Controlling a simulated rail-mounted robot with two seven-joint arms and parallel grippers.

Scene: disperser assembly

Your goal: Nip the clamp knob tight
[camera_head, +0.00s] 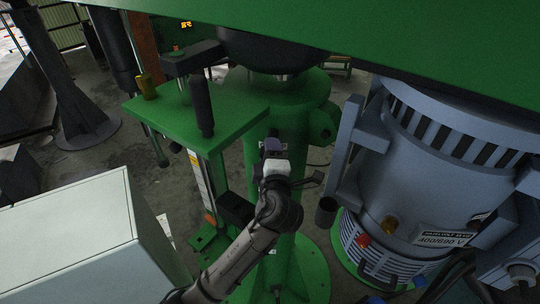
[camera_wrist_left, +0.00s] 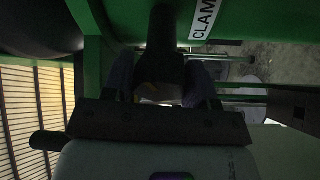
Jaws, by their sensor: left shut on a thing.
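The clamp knob (camera_wrist_left: 162,55) is a dark, stubby part in the middle of the left wrist view, in front of a green column. My left gripper (camera_wrist_left: 160,88) has one finger on each side of it and is shut on it. A white label (camera_wrist_left: 203,20) reading "CLAM", cut off by the frame edge, is beside the knob. In the head view my left gripper (camera_head: 273,148) is up against the green column (camera_head: 285,110), and I cannot make out the knob there. My right gripper is in neither view.
A blue-grey motor (camera_head: 410,190) stands close on the right. A green bracket plate (camera_head: 170,110) with a black handle (camera_head: 202,105) is to the left of the column. A pale cabinet (camera_head: 70,240) fills the lower left, and a green beam (camera_head: 340,25) crosses the top.

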